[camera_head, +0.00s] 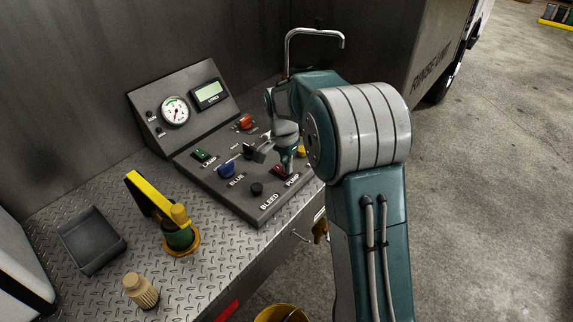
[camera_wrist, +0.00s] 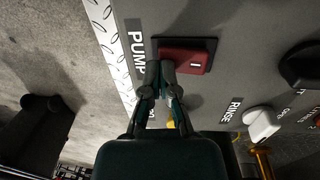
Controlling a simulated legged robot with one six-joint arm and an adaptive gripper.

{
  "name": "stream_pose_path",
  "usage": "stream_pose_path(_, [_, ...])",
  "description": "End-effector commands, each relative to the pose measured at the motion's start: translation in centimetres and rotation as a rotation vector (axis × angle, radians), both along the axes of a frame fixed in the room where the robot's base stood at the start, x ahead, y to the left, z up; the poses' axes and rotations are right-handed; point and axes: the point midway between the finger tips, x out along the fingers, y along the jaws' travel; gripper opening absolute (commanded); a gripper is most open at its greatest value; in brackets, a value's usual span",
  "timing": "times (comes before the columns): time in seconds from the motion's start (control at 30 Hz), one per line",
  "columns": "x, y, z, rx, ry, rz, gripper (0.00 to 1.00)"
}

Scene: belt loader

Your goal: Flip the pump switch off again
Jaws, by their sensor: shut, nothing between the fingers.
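The pump switch is a red rocker in a dark frame on the sloped control panel, beside the PUMP label. In the wrist view the red rocker (camera_wrist: 190,60) shows a white bar mark near its right end. My gripper (camera_wrist: 167,66) is shut and empty, with its fingertips at the rocker's left, lower edge. I cannot tell whether they touch it. In the head view my gripper (camera_head: 286,170) points down at the panel's right front, and only a bit of the red switch (camera_head: 278,169) shows beside it. Which side of the rocker is pressed is unclear.
The panel (camera_head: 225,185) also carries a green switch (camera_head: 201,155), a blue knob (camera_head: 227,169), a black BLEED knob (camera_head: 257,188) and a red knob (camera_head: 245,122). A white RINSE knob (camera_wrist: 262,123) sits nearby. A tray (camera_head: 91,240) and a yellow-handled tool (camera_head: 150,195) stand left.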

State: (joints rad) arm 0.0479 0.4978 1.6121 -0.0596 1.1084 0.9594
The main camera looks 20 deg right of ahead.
Motion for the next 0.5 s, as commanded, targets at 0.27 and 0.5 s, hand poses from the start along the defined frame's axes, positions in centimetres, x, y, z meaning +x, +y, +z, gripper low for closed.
stream_pose_path(0.27, [0.21, 0.12, 0.12, -0.001, 0.000, 0.001, 0.00])
stream_pose_path(0.5, [0.92, 0.58, 0.60, -0.002, 0.000, 0.000, 0.00])
